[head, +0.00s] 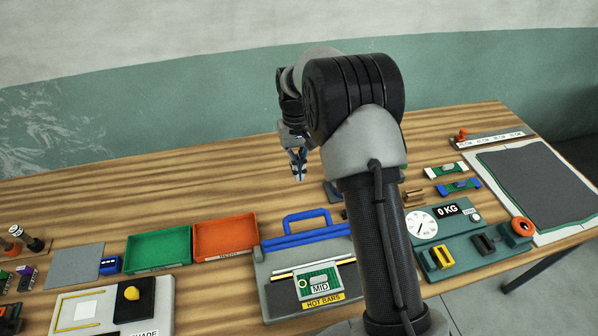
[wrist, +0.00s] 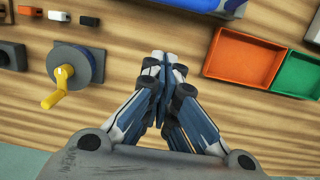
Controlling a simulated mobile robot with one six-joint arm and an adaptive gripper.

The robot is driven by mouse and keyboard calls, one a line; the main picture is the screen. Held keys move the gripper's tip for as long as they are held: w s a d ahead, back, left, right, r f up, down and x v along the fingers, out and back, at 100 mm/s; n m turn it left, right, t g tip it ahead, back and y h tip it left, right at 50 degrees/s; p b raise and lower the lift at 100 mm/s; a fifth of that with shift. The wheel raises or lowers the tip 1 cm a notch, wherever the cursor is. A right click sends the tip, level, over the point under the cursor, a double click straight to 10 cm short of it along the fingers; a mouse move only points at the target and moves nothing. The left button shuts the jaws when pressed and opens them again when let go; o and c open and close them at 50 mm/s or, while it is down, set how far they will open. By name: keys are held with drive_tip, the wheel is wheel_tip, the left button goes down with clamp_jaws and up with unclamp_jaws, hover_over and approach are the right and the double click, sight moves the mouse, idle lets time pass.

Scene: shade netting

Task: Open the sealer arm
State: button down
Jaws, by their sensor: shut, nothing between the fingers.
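The sealer (head: 270,285) is a grey base near the table's front edge, with a label reading "HOT BARS". Its blue sealer arm (head: 300,240) lies across the back of the base, and a blue loop handle (head: 306,215) stands behind it. A green piece marked "MID" (head: 335,275) sits on the base in front of the arm. My own arm hides the sealer's right side. My gripper (head: 298,170) is shut and empty above the table, beyond the handle and apart from it. In the wrist view my gripper (wrist: 162,70) points at bare wood, with part of the blue sealer arm (wrist: 205,5) at the top edge.
A green tray (head: 158,249) and an orange tray (head: 225,238) stand left of the sealer. A reel with a yellow crank (wrist: 52,99) shows in the wrist view. A scale (head: 421,225) and a dark mat (head: 540,185) lie to the right. The back of the table is clear.

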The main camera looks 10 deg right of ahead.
drive_tip(key=s+f+b, duration=0.1)
drive_tip(key=s+f, duration=0.4)
drive_tip(key=f, duration=0.2)
drive_tip(key=shift+f, duration=0.2)
